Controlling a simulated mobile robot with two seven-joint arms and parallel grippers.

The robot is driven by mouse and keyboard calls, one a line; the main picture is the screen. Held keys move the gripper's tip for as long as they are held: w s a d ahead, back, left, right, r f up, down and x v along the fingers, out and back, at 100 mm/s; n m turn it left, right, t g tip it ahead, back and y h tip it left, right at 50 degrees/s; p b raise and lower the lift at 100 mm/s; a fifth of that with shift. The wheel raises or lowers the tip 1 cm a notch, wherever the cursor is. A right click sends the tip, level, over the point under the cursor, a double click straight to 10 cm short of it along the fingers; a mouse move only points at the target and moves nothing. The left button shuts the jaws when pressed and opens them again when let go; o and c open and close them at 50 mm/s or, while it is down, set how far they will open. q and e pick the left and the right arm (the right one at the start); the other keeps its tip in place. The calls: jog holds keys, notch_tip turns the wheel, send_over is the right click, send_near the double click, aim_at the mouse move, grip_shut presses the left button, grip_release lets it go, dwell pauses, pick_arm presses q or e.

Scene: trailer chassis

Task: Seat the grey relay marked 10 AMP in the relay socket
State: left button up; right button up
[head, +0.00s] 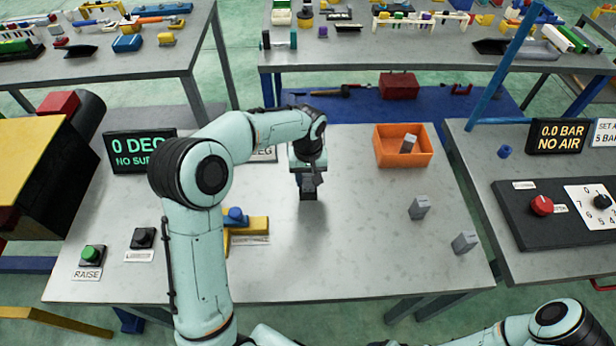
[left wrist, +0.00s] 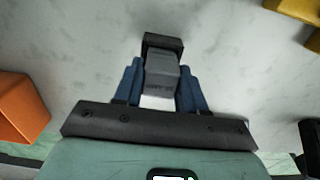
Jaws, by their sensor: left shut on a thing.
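My left gripper (head: 309,180) points down over the middle of the table and is shut on a grey relay. In the left wrist view the relay (left wrist: 161,75) sits between the two blue fingers, with faint marks too small to read. The black relay socket (head: 308,195) is directly below the gripper, and in the left wrist view the socket (left wrist: 163,41) shows at the relay's far end. The relay lines up with it and looks close to or touching it; I cannot tell how deep it sits. My right gripper is out of view.
Two grey blocks (head: 419,208) (head: 464,242) stand on the right of the table. An orange bin (head: 388,160) holds another. A yellow and blue fixture (head: 246,224), a green RAISE button (head: 90,254) and a black button (head: 143,238) stand at left. The front middle is clear.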

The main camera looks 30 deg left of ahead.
aim_at(308, 177)
pick_arm(q)
jog(key=shift+f, duration=0.2)
jog(key=o, duration=1.1)
jog(key=shift+r, duration=0.1)
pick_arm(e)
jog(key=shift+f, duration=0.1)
pick_arm(q)
jog(key=shift+r, duration=0.1)
notch_tip(308, 177, up, 12)
jog(key=shift+r+p, duration=0.1)
jog(key=shift+p, duration=0.5)
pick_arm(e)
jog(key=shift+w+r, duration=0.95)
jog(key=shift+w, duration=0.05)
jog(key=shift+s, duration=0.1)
